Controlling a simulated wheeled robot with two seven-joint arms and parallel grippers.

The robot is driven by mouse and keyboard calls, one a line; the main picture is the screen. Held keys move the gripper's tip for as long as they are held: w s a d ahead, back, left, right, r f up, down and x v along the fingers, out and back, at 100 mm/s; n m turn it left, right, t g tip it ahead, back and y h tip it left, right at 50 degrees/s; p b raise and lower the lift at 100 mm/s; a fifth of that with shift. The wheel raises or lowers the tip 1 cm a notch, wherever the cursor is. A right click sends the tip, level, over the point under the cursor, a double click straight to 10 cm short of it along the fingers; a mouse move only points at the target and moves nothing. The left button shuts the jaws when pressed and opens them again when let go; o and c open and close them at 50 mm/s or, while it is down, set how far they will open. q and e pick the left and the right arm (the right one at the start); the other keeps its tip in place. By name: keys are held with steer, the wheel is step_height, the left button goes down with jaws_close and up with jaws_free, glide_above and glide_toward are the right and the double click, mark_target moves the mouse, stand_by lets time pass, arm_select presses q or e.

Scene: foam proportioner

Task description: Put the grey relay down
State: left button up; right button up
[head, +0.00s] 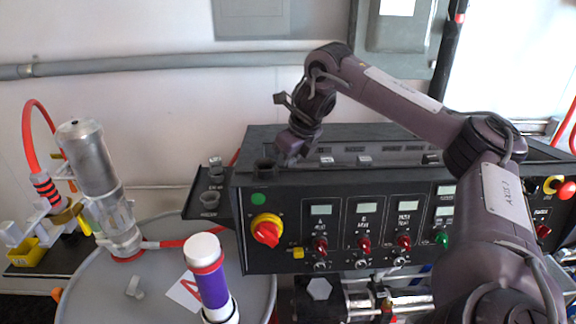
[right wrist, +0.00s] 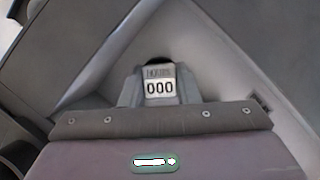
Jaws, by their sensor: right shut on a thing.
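My right gripper (head: 292,147) is low over the left end of the control panel's top, close to the dark round cup (head: 265,166). In the right wrist view, the right gripper (right wrist: 159,90) is shut on a small grey block, the grey relay (right wrist: 159,75). Its white label reads "000" under small lettering that looks like "HOURS". In the head view the relay is hidden or too small to make out at the fingers, so I cannot tell whether it touches the panel. My left gripper is not in view.
The control panel (head: 340,262) has knobs and meters on its front. A small dark side shelf (head: 198,198) with little parts adjoins its left end. A purple-banded cylinder (head: 211,285) and a metal cylinder (head: 90,165) stand at the left, around the grey drum top (head: 100,290).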

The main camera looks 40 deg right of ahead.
steer(key=shift+s+f, duration=0.1)
steer(key=shift+f, duration=0.15)
steer(key=o, duration=1)
steer(key=shift+c, duration=0.2)
